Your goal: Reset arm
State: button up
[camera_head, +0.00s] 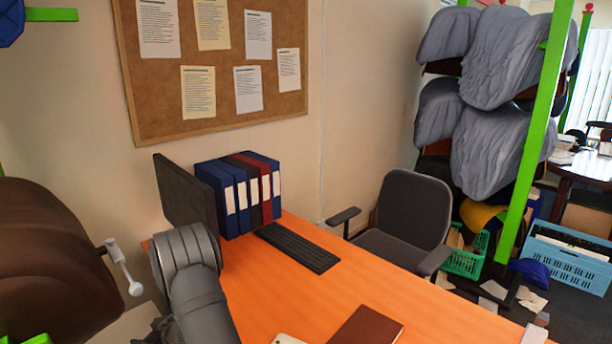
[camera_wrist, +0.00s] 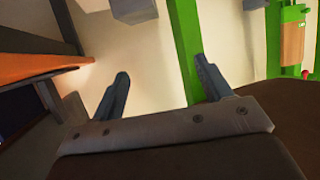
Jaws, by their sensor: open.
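My arm shows at the lower left of the head view, beside the orange desk (camera_head: 300,300). The fingers of my gripper are not clear there. In the wrist view my gripper (camera_wrist: 162,85) is open, its two grey fingers apart with nothing between them. A dark brown saddle-like shape (camera_head: 45,260) fills the left edge of the head view, with a white-grey handle-like part (camera_head: 122,268) beside it. A brown surface (camera_wrist: 270,130) also lies right of the fingers in the wrist view; I cannot tell if the gripper touches it.
The desk bears a dark monitor (camera_head: 187,195), several binders (camera_head: 240,195), a keyboard (camera_head: 297,247) and a brown book (camera_head: 366,326). An office chair (camera_head: 405,215) stands behind it. A green post (camera_head: 535,130) and grey-covered saddles (camera_head: 490,60) are at right. In the wrist view a green post (camera_wrist: 188,45) stands beyond the fingers.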

notch_tip(320, 180, up, 17)
jog(key=w+d+m+t+h, duration=0.1)
jog(key=w+d+m+t, duration=0.1)
jog(key=w+d, duration=0.5)
jog(key=d+r, duration=0.1)
jog(key=d, duration=0.3)
jog(key=shift+t, duration=0.4)
jog(key=s+a+n+g+y, duration=0.1)
jog(key=s+a+n+g, duration=0.1)
jog(key=s+a, duration=0.65)
notch_tip(320, 180, down, 8)
jog(key=w+a, duration=0.1)
jog(key=a, duration=0.1)
jog(key=shift+w+a+g, duration=0.25)
jog(key=shift+g, duration=0.15)
jog(key=shift+r, duration=0.1)
